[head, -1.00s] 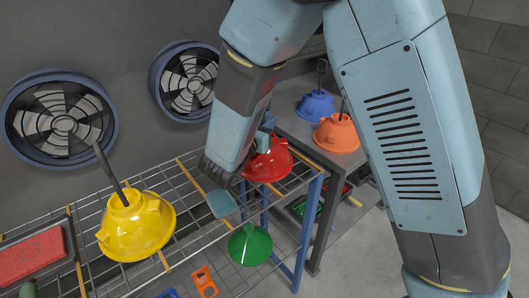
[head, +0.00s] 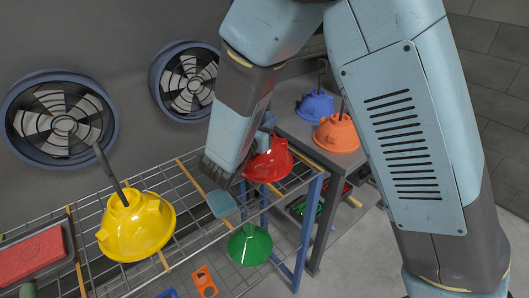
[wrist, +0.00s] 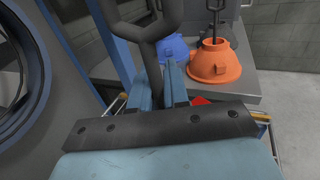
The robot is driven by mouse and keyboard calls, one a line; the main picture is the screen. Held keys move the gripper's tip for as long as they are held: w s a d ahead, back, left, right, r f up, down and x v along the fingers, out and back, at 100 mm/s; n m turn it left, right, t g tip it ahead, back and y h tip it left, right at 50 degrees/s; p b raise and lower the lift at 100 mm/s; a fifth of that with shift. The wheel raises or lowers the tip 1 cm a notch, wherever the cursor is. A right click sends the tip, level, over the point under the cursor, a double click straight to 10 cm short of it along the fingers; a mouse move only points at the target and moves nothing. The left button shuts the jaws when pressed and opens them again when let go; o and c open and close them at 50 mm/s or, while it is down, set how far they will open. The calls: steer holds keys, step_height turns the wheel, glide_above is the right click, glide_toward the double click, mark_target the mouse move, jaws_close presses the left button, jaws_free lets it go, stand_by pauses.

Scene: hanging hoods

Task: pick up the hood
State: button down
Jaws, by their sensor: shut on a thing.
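The red hood (head: 268,163) is at the right end of the wire rack in the head view, partly hidden behind my forearm. My gripper (wrist: 160,85) is shut on the hood's dark upright stem, which rises between the two blue fingers in the wrist view. The stem ends in a fork-like top. A small red patch of the hood (wrist: 201,101) shows beyond the gripper's dark bar. In the head view my gripper (head: 267,122) is just above the red dome and mostly hidden. I cannot tell whether the hood touches the rack.
A yellow hood (head: 137,228) stands on the wire rack (head: 182,204), with a green hood (head: 249,246) lower down. Blue (head: 315,105) and orange (head: 337,134) hoods stand on a grey table behind. Two round wall fans (head: 62,122) are at the left.

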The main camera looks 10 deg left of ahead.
steer(key=shift+r, duration=0.1)
stand_by(0.3)
steer(key=shift+r, duration=0.6)
steer(key=s+d+r, duration=0.7)
steer(key=s+r, duration=0.4)
steer(key=shift+s+d+r, duration=0.25)
steer(key=shift+s+r, duration=0.05)
steer(key=shift+s, duration=0.1)
stand_by(0.4)
